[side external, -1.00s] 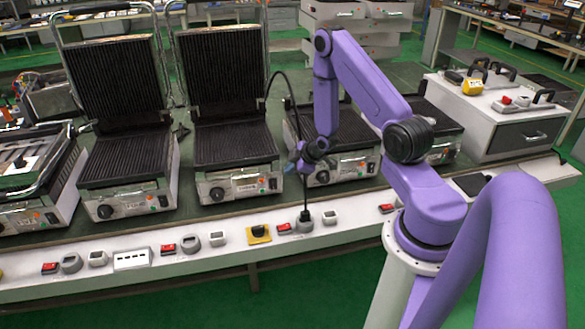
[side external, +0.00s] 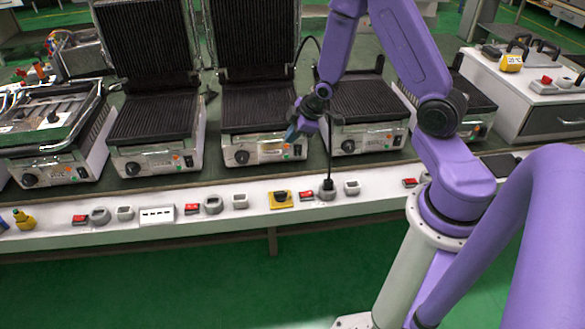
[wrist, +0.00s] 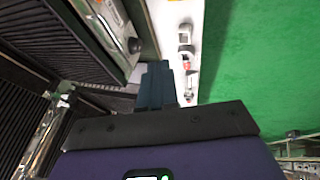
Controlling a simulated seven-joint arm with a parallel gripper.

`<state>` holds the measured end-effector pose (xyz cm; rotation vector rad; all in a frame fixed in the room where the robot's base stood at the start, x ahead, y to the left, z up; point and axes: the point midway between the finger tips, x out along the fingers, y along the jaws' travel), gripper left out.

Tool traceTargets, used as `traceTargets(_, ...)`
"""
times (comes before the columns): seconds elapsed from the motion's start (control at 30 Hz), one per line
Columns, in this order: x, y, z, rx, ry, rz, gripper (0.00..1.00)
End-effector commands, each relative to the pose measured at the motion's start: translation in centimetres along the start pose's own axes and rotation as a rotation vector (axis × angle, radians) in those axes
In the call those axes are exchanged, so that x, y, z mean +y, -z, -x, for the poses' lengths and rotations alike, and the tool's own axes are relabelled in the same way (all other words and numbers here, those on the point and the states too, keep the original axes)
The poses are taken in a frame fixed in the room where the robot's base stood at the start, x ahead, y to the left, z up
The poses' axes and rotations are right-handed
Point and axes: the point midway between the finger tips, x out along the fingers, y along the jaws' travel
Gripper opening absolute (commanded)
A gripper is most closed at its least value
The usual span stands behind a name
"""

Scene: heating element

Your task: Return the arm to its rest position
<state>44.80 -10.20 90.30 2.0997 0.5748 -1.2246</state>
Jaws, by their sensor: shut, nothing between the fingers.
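My gripper (side external: 292,134) hangs in front of the grills, above the front edge of the bench, between the open grill (side external: 262,105) and the grill to its right (side external: 368,100). It points down and to the left. In the wrist view the blue-grey fingers (wrist: 155,78) are together with nothing between them. They appear clear of the bench, though the exact height cannot be told. My gripper holds nothing.
A white front panel (side external: 345,203) carries red switches, grey sockets and a yellow-based knob (side external: 281,197). A black cable rises from a plug (side external: 327,188) close behind my gripper. Another open grill (side external: 155,120) stands left. A drawer cabinet (side external: 540,115) stands right. Green floor is clear in front.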

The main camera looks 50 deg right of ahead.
Motion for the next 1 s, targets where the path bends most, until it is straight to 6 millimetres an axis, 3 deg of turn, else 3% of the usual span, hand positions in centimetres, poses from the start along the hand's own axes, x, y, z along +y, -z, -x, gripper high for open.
traceTargets(0.03,-1.3,1.8,1.3,-0.002,0.023,0.022,0.0)
traceTargets(0.2,-6.4,5.4,5.6,-0.043,0.108,0.063,0.0)
traceTargets(0.43,-13.7,7.2,12.6,-0.108,0.211,0.121,0.0)
traceTargets(0.57,-17.6,6.5,16.8,-0.153,0.265,0.159,0.0)
traceTargets(0.7,-21.0,4.7,21.4,-0.205,0.316,0.204,0.0)
traceTargets(0.83,-22.9,2.5,24.6,-0.252,0.35,0.245,0.0)
traceTargets(1.0,-24.0,0.5,27.0,-0.293,0.371,0.278,0.0)
